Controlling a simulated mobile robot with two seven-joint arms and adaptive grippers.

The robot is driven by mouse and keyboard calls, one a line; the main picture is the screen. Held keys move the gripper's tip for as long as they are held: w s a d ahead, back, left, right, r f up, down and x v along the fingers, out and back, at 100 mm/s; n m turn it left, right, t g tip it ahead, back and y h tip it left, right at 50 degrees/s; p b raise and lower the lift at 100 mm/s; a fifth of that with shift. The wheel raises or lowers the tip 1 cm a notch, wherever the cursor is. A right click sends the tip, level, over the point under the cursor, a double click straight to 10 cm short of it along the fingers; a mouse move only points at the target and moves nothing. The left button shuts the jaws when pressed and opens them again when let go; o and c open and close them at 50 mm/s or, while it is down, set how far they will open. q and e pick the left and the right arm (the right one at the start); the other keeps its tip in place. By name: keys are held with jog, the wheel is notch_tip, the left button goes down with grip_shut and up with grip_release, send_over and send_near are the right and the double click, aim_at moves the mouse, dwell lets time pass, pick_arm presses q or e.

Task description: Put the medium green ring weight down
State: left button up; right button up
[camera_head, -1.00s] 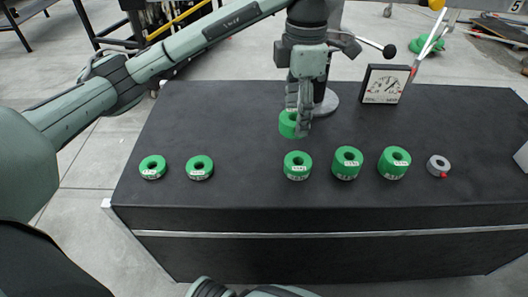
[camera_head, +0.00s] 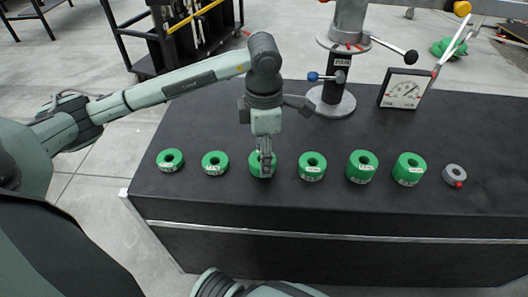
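The medium green ring weight (camera_head: 256,168) is in the gap of a row of green ring weights on the black table. It looks at or very near the tabletop; any small gap under it cannot be made out. My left gripper (camera_head: 266,168) points down over it, its fingers close together at the ring and shut on it. The fingers hide part of the ring. My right gripper is not in view.
Smaller green rings (camera_head: 214,163) (camera_head: 170,160) stand to the left. Larger green rings (camera_head: 312,167) (camera_head: 362,167) (camera_head: 409,169) and a grey ring (camera_head: 454,175) stand to the right. Behind are a grip stand (camera_head: 333,102) and a dial gauge (camera_head: 405,90).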

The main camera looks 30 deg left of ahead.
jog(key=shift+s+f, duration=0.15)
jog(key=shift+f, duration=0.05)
pick_arm(q)
jog(key=o, duration=1)
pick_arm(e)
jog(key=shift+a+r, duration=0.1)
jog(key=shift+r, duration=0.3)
